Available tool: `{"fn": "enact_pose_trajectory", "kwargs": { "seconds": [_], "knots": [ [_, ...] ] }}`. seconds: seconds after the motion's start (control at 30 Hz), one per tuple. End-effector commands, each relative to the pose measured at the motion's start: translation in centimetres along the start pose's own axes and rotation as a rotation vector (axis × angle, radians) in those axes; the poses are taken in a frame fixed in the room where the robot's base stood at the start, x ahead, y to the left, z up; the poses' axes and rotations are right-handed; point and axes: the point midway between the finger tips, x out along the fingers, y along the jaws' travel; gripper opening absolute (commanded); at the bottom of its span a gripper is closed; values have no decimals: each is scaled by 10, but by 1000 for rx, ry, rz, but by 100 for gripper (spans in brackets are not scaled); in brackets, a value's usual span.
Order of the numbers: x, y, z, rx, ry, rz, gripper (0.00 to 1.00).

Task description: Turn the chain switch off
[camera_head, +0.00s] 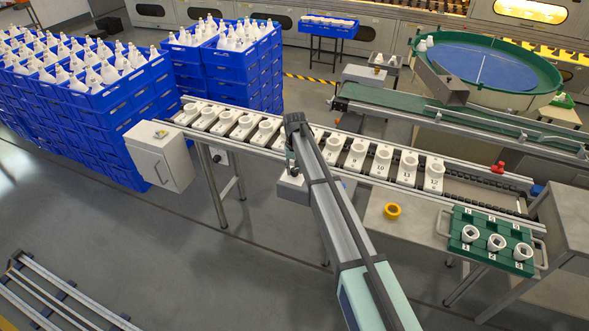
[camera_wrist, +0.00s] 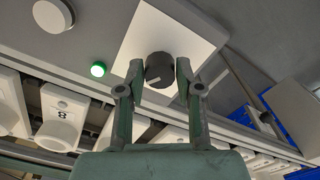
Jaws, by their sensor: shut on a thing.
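In the wrist view, the chain switch is a dark round knob (camera_wrist: 160,67) on a white plate (camera_wrist: 150,30). A pale pointer line on the knob runs diagonally across its face. My gripper (camera_wrist: 160,84) has one finger on each side of the knob and is shut on it. A green lamp (camera_wrist: 98,69) beside the plate looks lit. In the head view, my gripper (camera_head: 291,168) is at the front side of the conveyor, beside a pale box (camera_head: 292,188); my arm hides the knob there.
The conveyor carries a row of white numbered holders (camera_head: 381,161). In the wrist view, a holder marked 8 (camera_wrist: 60,115) lies left of my gripper. Stacked blue crates (camera_head: 110,120) stand at the left.

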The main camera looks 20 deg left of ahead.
Motion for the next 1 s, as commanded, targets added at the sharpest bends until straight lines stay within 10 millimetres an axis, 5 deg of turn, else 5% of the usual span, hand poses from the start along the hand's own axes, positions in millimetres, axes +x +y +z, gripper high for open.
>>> {"fn": "enact_pose_trajectory", "kwargs": {
  "seconds": [0.37,1.0],
  "knots": [
    [2,0,0,-192,0,0,0],
    [2,0,0,-790,0,0,0]
  ]
}}
